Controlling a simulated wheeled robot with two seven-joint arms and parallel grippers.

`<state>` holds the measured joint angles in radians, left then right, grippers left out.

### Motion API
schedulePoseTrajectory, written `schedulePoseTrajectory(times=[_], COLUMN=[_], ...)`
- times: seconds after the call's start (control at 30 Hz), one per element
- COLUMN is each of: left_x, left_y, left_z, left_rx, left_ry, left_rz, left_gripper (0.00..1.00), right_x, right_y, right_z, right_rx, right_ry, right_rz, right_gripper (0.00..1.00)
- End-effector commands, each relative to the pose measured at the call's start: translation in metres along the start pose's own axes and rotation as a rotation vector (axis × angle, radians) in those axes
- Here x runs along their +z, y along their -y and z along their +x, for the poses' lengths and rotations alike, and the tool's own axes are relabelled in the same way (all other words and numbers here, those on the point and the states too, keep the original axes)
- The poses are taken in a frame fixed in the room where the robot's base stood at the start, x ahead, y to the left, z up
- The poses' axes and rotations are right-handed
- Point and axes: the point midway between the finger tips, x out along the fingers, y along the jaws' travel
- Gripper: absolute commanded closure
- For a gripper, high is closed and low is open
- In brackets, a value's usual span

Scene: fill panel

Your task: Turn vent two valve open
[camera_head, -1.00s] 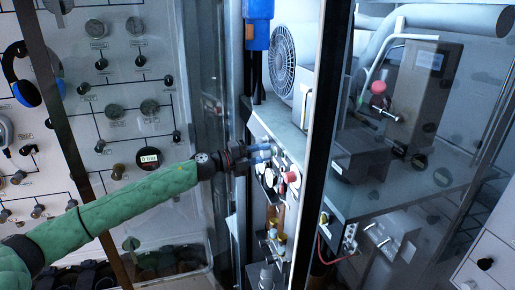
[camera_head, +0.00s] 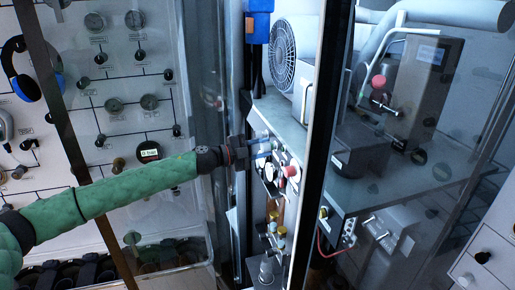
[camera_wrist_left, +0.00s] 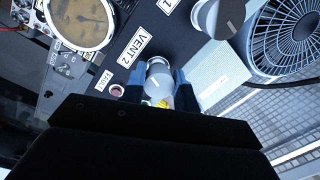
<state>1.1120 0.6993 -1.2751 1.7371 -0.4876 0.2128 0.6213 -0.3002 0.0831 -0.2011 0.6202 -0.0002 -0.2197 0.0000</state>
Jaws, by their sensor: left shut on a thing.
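The vent two valve (camera_wrist_left: 158,76) is a pale, rounded knob beside the VENT 2 label (camera_wrist_left: 136,46) in the left wrist view. My left gripper (camera_wrist_left: 158,92) has its blue fingers on either side of the knob and is shut on it. In the head view, my left gripper (camera_head: 262,148) is at the panel inside the open cabinet, and its fingers hide the valve. My right gripper is not in view.
A red knob (camera_head: 290,171) sits on the panel just right of the gripper. A glass door (camera_head: 322,130) stands close on the right. A round gauge (camera_wrist_left: 82,20) and a large knob (camera_wrist_left: 218,16) flank the valve. A fan (camera_head: 282,55) is above.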

Motion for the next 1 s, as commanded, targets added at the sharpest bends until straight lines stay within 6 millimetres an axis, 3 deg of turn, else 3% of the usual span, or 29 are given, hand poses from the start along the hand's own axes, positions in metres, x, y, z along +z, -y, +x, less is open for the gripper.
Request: schedulePoseTrajectory(times=[0.3, 0.33, 0.4, 0.77, 1.0], left_x=[-0.003, -0.003, -0.003, 0.000, 0.001], left_y=[-0.001, -0.001, 0.000, 0.000, -0.003], left_z=[0.002, 0.002, 0.001, -0.003, -0.030], left_rx=[0.002, 0.001, 0.001, -0.001, 0.000], left_ry=[-0.006, -0.005, -0.005, -0.002, -0.001], left_rz=[-0.001, 0.000, 0.000, 0.001, 0.002], left_gripper=[0.93, 0.64, 0.51, 0.49, 0.49], right_x=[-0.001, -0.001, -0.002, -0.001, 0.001], right_y=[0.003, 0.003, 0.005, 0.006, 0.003], right_z=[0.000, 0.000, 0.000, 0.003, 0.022], right_rx=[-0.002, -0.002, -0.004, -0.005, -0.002], right_ry=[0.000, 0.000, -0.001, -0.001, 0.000], right_rz=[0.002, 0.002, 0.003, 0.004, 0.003], right_gripper=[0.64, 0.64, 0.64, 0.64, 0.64])
